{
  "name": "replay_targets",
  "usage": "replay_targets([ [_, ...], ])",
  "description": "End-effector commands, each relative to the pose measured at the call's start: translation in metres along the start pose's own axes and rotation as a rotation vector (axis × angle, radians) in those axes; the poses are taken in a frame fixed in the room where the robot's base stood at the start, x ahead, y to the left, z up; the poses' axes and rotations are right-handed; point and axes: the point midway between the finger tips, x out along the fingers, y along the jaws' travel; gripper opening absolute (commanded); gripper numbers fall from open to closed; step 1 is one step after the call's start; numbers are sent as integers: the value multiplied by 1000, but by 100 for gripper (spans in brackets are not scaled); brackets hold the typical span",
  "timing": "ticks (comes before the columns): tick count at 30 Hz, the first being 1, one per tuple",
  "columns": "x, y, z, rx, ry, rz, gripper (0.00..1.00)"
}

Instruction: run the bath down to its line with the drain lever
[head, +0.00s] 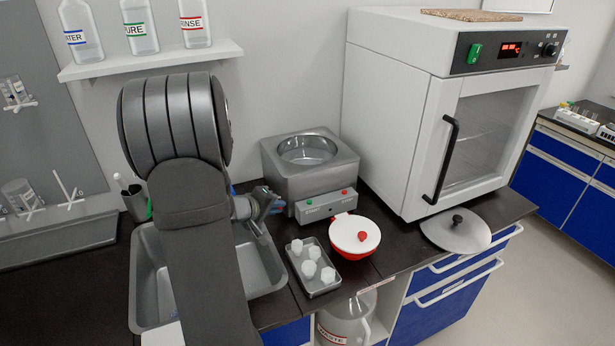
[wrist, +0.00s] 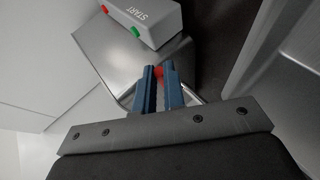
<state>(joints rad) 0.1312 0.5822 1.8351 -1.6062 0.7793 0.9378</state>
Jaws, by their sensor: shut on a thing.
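The bath (head: 277,162) is a square steel box with a round basin, standing on the dark counter. Its panel (head: 325,206) carries a green and a red button; in the wrist view the panel (wrist: 150,18) reads START. The basin looks shiny inside; I cannot make out the liquid level or the line. My gripper (head: 268,203) is at the left side of the bath. In the wrist view its blue fingers (wrist: 160,75) are shut on a small red part (wrist: 158,71), which appears to be the drain lever. The fingers hide most of it, so its angle cannot be told.
A steel sink (head: 264,268) lies under my arm. A tray (head: 318,288) with several white pieces and a red bowl with a white lid (head: 354,236) stand in front of the bath. A white oven (head: 398,120) stands to its right. A waste bottle (head: 340,320) is below the counter.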

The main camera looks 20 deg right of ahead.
Motion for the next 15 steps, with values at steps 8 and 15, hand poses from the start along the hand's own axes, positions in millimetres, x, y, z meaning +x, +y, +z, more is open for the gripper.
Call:
replay_targets([
  [8, 4, 4, 3, -40, 67, -15, 0],
  [15, 4, 4, 3, -39, 66, -16, 33],
])
